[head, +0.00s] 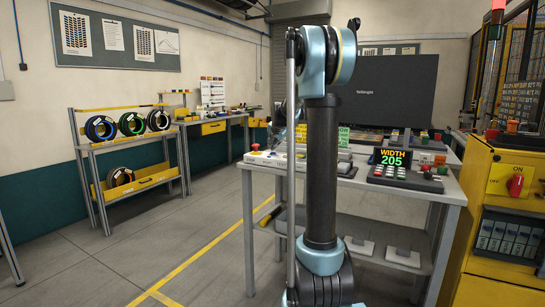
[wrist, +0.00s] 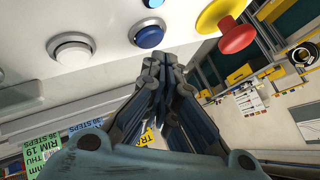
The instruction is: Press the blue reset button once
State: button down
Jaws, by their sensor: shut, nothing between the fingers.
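The blue button (wrist: 149,36) is round, in a silver ring on a white panel (wrist: 105,20), at the top middle of the wrist view. My gripper (wrist: 163,62) is shut and empty. Its fingertips show just below the blue button in the picture, with a narrow strip of panel between. I cannot tell how far the tips are from the panel in depth. In the head view my arm blocks the middle, and I cannot make out the blue button there.
A white button (wrist: 71,50) is left of the blue one. A red mushroom knob on a yellow base (wrist: 218,14) stands out to the right. In the head view the workbench (head: 428,186) carries a WIDTH 205 display (head: 391,158) and a dark monitor (head: 395,90).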

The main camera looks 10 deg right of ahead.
jog(key=shift+f, duration=0.75)
dwell(0.8)
jog(key=shift+r, duration=0.85)
jog(key=shift+r, duration=2.55)
